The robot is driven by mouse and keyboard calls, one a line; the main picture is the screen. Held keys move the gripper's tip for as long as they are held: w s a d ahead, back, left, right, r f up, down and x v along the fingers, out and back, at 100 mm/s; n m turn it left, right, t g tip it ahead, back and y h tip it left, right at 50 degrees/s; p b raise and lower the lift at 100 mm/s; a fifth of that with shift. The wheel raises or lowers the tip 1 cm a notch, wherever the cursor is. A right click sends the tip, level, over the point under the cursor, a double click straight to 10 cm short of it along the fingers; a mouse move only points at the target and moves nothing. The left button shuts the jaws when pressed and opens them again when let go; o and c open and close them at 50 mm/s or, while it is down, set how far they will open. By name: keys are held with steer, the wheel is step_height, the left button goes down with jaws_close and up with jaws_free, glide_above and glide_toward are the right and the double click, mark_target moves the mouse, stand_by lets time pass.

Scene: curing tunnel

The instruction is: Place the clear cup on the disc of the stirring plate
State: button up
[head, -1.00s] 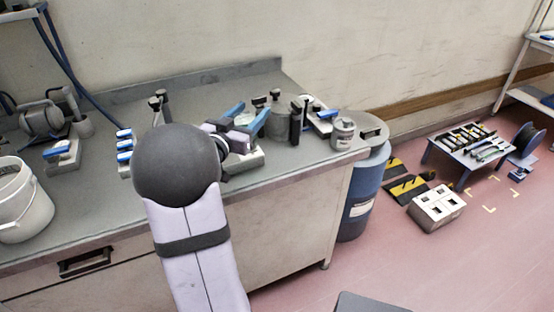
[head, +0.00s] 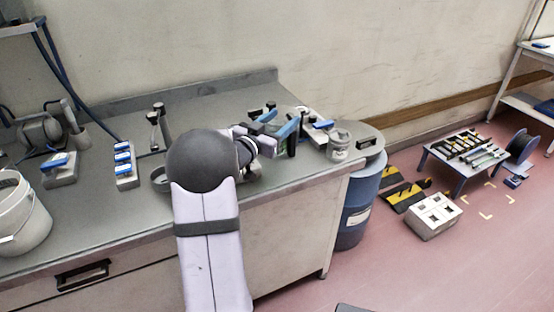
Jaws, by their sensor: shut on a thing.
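My gripper (head: 279,122) is over the right part of the grey bench, with blue fingers on either side of the clear cup. The jaws are shut on the cup. The cup is see-through and mostly covered by the fingers, so its outline and any gap below it are hard to tell. A dark upright part stands just beyond the fingers. I cannot identify the stirring plate or its disc with certainty. My arm covers the middle of the bench.
A device with blue switches (head: 125,166) and a white bucket (head: 20,215) stand left. A low table (head: 450,165) is on the floor at right.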

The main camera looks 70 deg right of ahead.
steer(key=shift+f+p, duration=0.3)
steer(key=shift+f, duration=3.95)
steer(key=shift+f, duration=0.1)
steer(key=shift+f, duration=0.15)
steer(key=o, duration=1.2)
steer(key=b+v, duration=0.2)
steer(key=v, duration=0.4)
steer(key=shift+w+a+f, duration=0.1)
steer(key=shift+o, duration=0.3)
steer(key=shift+w+a, duration=0.1)
steer(key=shift+a, duration=0.5)
